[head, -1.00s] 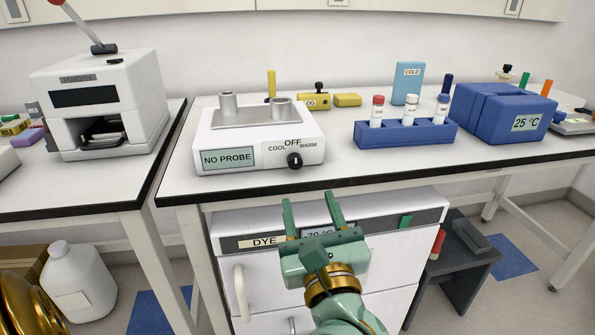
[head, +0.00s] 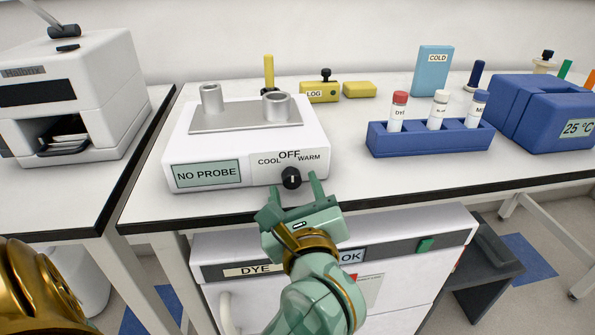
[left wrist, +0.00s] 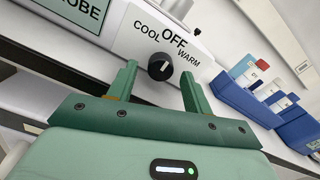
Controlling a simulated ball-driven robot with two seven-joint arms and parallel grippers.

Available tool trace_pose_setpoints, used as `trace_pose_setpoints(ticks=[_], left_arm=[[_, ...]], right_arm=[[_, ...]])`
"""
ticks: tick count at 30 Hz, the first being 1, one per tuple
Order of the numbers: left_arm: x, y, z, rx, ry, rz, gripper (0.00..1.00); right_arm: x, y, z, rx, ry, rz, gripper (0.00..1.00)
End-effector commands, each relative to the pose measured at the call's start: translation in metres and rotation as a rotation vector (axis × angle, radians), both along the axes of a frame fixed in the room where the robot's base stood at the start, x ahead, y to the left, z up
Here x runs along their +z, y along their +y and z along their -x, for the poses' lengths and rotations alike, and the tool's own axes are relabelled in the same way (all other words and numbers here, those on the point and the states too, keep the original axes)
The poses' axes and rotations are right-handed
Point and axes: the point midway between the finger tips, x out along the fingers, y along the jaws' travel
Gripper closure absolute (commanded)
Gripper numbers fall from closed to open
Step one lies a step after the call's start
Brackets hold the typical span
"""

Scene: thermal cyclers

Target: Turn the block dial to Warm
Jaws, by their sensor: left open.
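The block dial (head: 291,178) is a black knob on the front of the white heating block (head: 250,143). Its labels read COOL, OFF and WARM, and its white mark points up towards OFF. It also shows in the left wrist view (left wrist: 160,67), between and beyond the fingertips. My left gripper (head: 296,182) is open, green, with one finger on each side of the dial as seen from the head. In the left wrist view (left wrist: 162,78) the fingers appear short of the dial, and no contact is visible. My right gripper is not in view.
A NO PROBE display (head: 207,174) is left of the dial. A blue rack (head: 430,140) with capped tubes stands to the right, with bare table between. A DYE-labelled cabinet (head: 405,270) is under the table, whose black front edge (head: 400,200) lies below the dial.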

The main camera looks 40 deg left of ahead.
Motion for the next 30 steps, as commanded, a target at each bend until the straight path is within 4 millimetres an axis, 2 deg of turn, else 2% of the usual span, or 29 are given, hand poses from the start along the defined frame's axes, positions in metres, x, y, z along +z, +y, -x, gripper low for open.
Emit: trace_pose_setpoints(ticks=[11, 16, 23, 30], left_arm=[[0.0, 0.002, 0.001, -0.001, 0.0, 0.0, 0.5], [0.0, 0.002, 0.001, -0.001, 0.0, 0.0, 0.94], [0.001, 0.002, 0.001, -0.001, 0.006, -0.005, 0.94], [0.004, 0.002, 0.002, -0.001, 0.065, -0.059, 0.94]], right_arm=[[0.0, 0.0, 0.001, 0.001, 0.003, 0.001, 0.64], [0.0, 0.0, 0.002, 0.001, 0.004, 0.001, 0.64], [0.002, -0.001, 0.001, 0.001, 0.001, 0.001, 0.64], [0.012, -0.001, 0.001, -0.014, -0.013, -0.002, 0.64]])
